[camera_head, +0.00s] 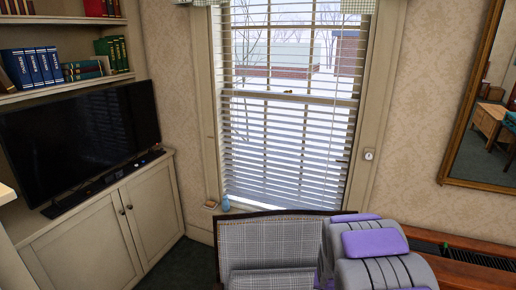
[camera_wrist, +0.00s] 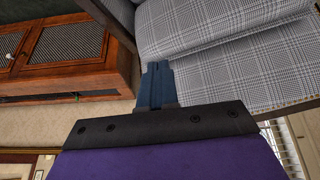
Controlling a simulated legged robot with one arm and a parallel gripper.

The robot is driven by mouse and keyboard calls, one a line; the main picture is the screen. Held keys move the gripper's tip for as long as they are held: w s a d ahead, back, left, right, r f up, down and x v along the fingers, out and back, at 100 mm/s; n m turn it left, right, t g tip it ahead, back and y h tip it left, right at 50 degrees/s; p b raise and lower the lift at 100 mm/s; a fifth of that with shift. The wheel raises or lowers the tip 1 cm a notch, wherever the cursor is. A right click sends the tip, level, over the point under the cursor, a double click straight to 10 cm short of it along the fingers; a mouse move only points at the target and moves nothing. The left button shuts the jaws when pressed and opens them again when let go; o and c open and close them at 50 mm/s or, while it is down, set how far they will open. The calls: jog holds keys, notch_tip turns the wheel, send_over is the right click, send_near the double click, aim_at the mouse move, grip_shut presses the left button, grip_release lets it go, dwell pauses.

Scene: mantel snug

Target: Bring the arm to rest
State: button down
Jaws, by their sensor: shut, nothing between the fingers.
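My gripper (camera_wrist: 157,68) shows in the wrist view, with its blue fingers together and nothing between them. Its fingertips appear in front of the edge of a grey plaid armchair (camera_wrist: 220,62); I cannot tell whether they touch it. The wrist view is strongly tilted. In the head view, grey and purple parts of my arm (camera_head: 375,243) show at the bottom right, in front of the armchair (camera_head: 268,243). The gripper itself is hidden in the head view.
A window with blinds (camera_head: 290,110) is behind the armchair. A television (camera_head: 80,140) stands on a cream cabinet (camera_head: 100,240) at left. A wooden cabinet with mesh panels (camera_wrist: 70,50) is at left in the wrist view. A framed mirror (camera_head: 485,110) hangs at right.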

jog(key=s+a+r+n+g, duration=0.1)
jog(key=s+r, duration=0.5)
jog(key=s, duration=0.7)
jog(key=s+a+r+n+g+y, duration=0.1)
jog(key=s+a+r+g, duration=0.2)
jog(key=s+r, duration=0.4)
jog(key=s+a+r+n+g, duration=0.1)
jog(key=s+a+r+g, duration=0.2)
jog(key=s, duration=1.7)
notch_tip(320, 180, up, 3)
jog(key=shift+a+r+y, duration=0.2)
jog(key=shift+a+y, duration=0.1)
jog(key=shift+a, duration=0.45)
